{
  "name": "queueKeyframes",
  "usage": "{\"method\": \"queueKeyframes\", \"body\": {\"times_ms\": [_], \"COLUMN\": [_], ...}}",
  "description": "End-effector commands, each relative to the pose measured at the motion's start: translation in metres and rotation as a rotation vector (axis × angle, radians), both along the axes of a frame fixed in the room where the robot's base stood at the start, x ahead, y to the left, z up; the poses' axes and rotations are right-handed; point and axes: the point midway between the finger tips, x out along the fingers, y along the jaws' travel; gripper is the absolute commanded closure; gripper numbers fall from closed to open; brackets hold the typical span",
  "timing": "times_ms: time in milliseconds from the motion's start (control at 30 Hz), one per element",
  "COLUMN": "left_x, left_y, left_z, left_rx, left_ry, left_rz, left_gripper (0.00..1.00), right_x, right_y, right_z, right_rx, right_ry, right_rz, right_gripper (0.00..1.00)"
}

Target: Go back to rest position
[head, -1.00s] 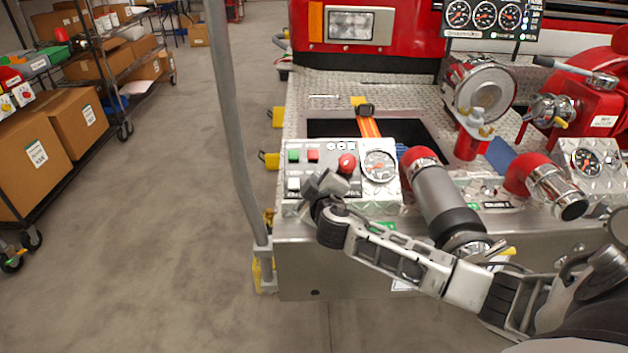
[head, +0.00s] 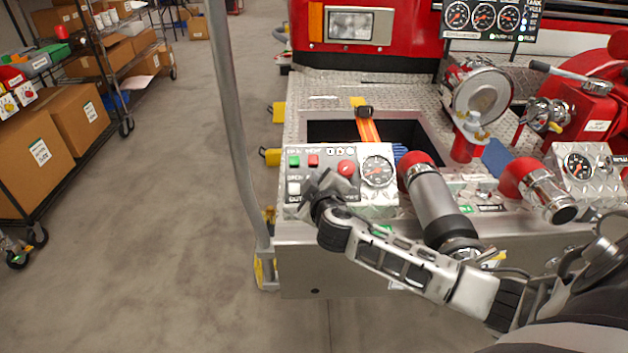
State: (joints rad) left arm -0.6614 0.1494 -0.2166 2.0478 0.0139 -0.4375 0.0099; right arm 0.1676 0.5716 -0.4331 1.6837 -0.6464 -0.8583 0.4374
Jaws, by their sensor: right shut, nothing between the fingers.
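My right gripper (head: 327,186) is shut and empty. It is over the lower part of the left control panel (head: 377,200), just below the red knob (head: 346,168); I cannot tell whether it touches the panel. The panel also carries a green button (head: 294,161), a red button (head: 313,160), a white button (head: 293,188) and a round gauge (head: 378,171). My right arm reaches in from the lower right, across the front of the metal bumper (head: 300,262). My left gripper is not in view.
A grey vertical pole (head: 236,130) stands left of the bumper. Red and silver pipe fittings (head: 433,200) rise right of the panel. A second gauge panel (head: 583,174) is further right. Shelves with cardboard boxes (head: 75,118) line the left; the floor (head: 170,200) between is clear.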

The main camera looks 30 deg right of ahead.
Motion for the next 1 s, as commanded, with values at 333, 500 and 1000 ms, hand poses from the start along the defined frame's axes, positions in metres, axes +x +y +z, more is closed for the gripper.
{"method": "queueKeyframes", "body": {"times_ms": [333, 500, 1000], "left_x": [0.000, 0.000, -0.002], "left_y": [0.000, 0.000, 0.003], "left_z": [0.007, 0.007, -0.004], "left_rx": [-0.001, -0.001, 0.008], "left_ry": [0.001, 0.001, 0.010], "left_rz": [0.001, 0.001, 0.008], "left_gripper": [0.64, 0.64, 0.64], "right_x": [-0.004, -0.004, -0.118], "right_y": [0.002, 0.002, 0.113], "right_z": [0.007, 0.007, -0.116], "right_rx": [-0.001, 0.000, 0.405], "right_ry": [0.000, -0.001, 0.266], "right_rz": [0.000, -0.001, 0.196], "right_gripper": [1.00, 1.00, 1.00]}}
